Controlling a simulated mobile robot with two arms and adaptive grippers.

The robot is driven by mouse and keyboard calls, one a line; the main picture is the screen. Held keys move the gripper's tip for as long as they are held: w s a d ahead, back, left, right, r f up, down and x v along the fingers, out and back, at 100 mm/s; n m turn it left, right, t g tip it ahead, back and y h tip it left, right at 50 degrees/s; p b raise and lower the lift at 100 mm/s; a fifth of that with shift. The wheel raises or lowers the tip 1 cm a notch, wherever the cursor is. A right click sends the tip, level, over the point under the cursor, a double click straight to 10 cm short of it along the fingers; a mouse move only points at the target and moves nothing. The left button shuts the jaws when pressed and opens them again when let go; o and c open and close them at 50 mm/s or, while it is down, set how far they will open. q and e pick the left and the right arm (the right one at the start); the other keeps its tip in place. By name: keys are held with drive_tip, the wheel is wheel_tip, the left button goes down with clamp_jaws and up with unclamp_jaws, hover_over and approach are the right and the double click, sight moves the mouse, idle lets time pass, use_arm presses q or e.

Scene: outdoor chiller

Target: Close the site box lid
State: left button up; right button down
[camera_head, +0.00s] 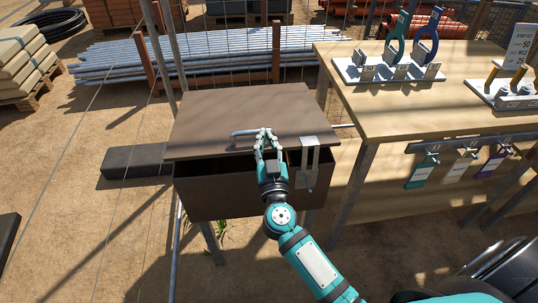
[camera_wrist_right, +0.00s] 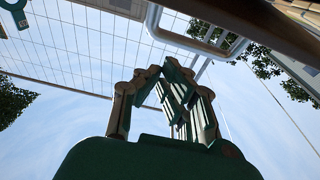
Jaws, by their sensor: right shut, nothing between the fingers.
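The site box (camera_head: 225,192) is a dark brown box on legs in the middle of the head view. Its brown lid (camera_head: 240,108) is slightly raised at the front, with a dark gap between lid and box. A grey bar handle (camera_head: 245,132) sits near the lid's front edge, and a pale hasp (camera_head: 310,150) hangs at its right. My right gripper (camera_head: 265,137) is shut and empty at the handle's right end; I cannot tell whether it touches. The wrist view shows its closed fingers (camera_wrist_right: 165,85) below a metal bar (camera_wrist_right: 195,40). My left gripper is not in view.
A wooden table (camera_head: 430,110) stands close on the right, with tool racks on top and tags hanging from a rail (camera_head: 470,142). A dark block (camera_head: 135,161) lies left of the box. Metal pipes (camera_head: 200,55) and wire fencing are behind. Sandy ground at left is open.

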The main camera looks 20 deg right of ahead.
sight(266, 146)
drive_tip(key=f, duration=0.1)
drive_tip(key=w+b, duration=0.1)
drive_tip(key=f+b, duration=0.1)
drive_tip(key=shift+w+d+f, duration=0.25)
drive_tip(key=shift+w+f, duration=0.1)
drive_tip(key=shift+s+f+b, duration=0.15)
drive_tip(key=shift+f+b, duration=0.25)
drive_tip(key=shift+f, duration=0.05)
